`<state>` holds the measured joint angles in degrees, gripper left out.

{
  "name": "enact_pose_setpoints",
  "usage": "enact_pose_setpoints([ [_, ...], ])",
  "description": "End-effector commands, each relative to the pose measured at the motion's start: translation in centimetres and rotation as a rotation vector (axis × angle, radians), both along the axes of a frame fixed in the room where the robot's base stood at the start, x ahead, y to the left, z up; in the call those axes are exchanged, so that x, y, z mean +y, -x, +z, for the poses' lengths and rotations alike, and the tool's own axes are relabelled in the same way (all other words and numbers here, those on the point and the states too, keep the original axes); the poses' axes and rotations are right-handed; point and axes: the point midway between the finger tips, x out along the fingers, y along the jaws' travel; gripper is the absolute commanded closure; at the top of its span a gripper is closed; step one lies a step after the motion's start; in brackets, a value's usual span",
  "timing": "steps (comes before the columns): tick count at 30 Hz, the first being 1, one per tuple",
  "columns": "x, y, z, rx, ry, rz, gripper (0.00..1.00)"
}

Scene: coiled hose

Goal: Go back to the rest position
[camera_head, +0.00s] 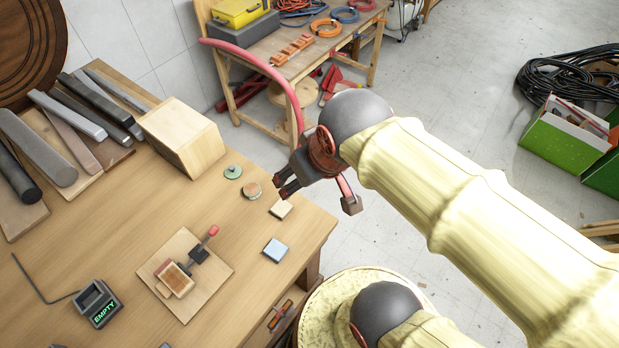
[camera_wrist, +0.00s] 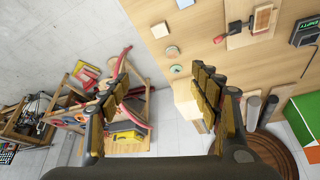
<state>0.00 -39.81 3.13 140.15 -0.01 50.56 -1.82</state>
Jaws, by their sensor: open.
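My gripper (camera_head: 287,187) is at the end of my arm, over the right edge of the wooden workbench (camera_head: 225,225) in the head view. Its two fingers point left and hold nothing. In the wrist view my gripper (camera_wrist: 162,75) shows its fingers wide apart, with yellow-brown pads and an empty gap between them. A small cream square block (camera_head: 281,209), a brown-topped disc (camera_head: 252,190) and a green disc (camera_head: 233,172) lie near it in the head view. The exact height of the gripper above the bench is hard to tell.
A wooden block (camera_head: 190,142) and several bars stand at the bench's back left. A board with a red-handled clamp (camera_head: 205,243), a blue tile (camera_head: 275,249) and a dark holder marked EMPTY (camera_head: 97,303) are nearer. A second table (camera_head: 333,62) stands behind.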

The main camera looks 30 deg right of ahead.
Motion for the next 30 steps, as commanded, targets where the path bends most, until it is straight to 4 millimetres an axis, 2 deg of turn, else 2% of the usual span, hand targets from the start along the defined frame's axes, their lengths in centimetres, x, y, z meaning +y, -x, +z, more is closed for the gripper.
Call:
enact_pose_setpoints([
  [1,0.0,0.9,0.4,-0.019,-0.006,-0.011,0.37],
  [5,0.0,1.9,0.7,-0.038,-0.014,-0.026,0.37],
  [17,0.0,2.0,0.4,-0.038,-0.015,-0.028,0.37],
  [23,0.0,2.0,-2.3,-0.038,-0.015,-0.028,0.37],
  [30,0.0,1.9,-8.1,-0.038,-0.015,-0.028,0.37],
])
